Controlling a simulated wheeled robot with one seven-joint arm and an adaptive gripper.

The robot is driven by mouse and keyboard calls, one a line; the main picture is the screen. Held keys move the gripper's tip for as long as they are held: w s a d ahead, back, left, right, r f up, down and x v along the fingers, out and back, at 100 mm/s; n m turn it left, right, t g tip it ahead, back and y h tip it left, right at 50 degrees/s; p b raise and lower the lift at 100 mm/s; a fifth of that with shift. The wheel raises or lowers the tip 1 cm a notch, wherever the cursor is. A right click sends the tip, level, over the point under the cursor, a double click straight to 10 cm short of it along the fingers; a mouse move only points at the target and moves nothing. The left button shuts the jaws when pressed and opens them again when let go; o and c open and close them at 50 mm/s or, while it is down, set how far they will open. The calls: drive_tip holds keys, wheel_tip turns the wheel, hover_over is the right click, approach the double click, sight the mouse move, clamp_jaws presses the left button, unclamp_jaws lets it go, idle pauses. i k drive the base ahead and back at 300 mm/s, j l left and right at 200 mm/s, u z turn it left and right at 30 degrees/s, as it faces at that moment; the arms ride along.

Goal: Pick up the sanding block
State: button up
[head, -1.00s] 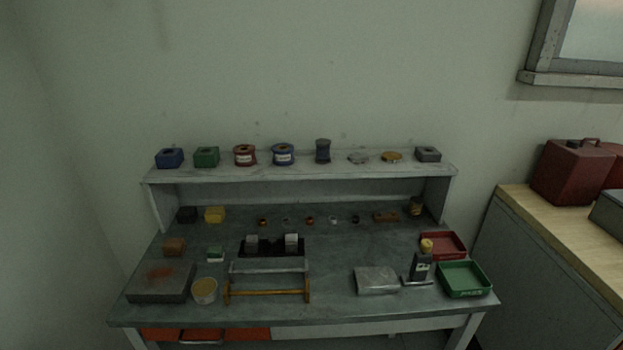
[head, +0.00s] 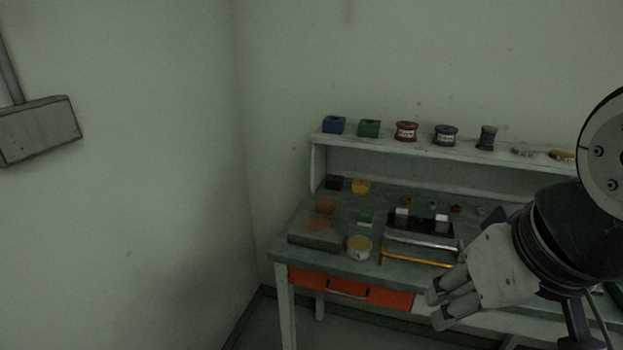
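Several small blocks lie at the left of the grey workbench (head: 395,268): a brown-orange block (head: 326,205), a dark block (head: 334,183), a yellow block (head: 361,187) and a green-and-white block (head: 364,219). The brown-orange one looks most like a sanding block, but at this size I cannot be sure. It sits just behind a flat grey slab with a rusty patch. My gripper (head: 436,305) is at the lower right, in front of the bench, pointing left. Its fingers look apart and empty. It is well away from the blocks and hides part of the bench's right side.
The grey slab (head: 316,238), a round tub (head: 359,248) and a yellow-handled frame (head: 418,259) stand along the front. A shelf (head: 400,146) with spools and boxes runs behind. An orange drawer (head: 350,290) is below. A grey box on a pole (head: 38,130) is at far left.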

sight(323, 205)
drive_tip(key=u, duration=0.15)
drive_tip(key=i+j+z, duration=0.1)
drive_tip(key=i, duration=0.35)
drive_tip(key=i+j+z, duration=0.1)
drive_tip(key=i+j, duration=0.2)
drive_tip(key=i, duration=0.15)
drive_tip(key=i+j+z, duration=0.1)
drive_tip(key=i+j, duration=0.2)
drive_tip(key=i, duration=0.15)
